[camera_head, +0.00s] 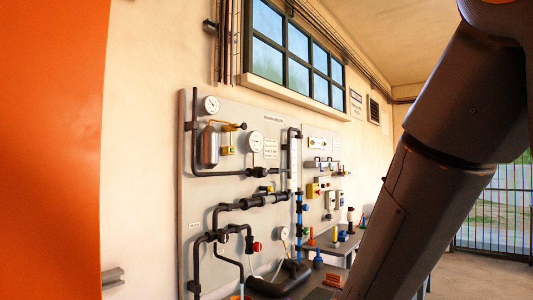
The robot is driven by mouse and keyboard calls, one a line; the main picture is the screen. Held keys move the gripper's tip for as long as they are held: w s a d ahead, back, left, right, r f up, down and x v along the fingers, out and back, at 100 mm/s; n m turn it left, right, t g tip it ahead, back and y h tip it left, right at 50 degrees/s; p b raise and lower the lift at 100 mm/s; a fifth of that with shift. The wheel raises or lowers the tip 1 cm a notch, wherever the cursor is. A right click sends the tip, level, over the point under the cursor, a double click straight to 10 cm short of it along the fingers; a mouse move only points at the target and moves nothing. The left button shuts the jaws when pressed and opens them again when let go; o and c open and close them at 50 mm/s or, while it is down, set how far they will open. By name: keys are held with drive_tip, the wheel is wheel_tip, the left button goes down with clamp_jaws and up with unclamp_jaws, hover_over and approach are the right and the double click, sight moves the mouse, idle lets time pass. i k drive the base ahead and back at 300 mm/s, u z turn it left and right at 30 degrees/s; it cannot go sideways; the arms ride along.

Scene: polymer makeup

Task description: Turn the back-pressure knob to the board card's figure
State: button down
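A grey panel board (230,190) with pipes and gauges is fixed to the wall. A red knob (257,246) sits low on the board; a small dark knob (243,126) sits near the top beside yellow brass-like fittings (228,140). I cannot tell which one is the back-pressure knob. A white card (271,148) with small print hangs right of a round gauge (256,141); its figure is too small to read. My gripper is out of view; only my dark arm links cross the right side.
Black pipes (265,201) stand out from the board. A bench (343,246) with several small coloured items runs along the wall at lower right. A barred gate (496,212) is at far right. A large orange surface (50,150) fills the left edge.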

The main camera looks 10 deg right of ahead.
sight(262, 172)
drive_tip(key=z, duration=0.05)
drive_tip(key=k, duration=0.6)
drive_tip(key=z, duration=0.25)
drive_tip(key=i, duration=1.45)
drive_tip(key=u, duration=0.6)
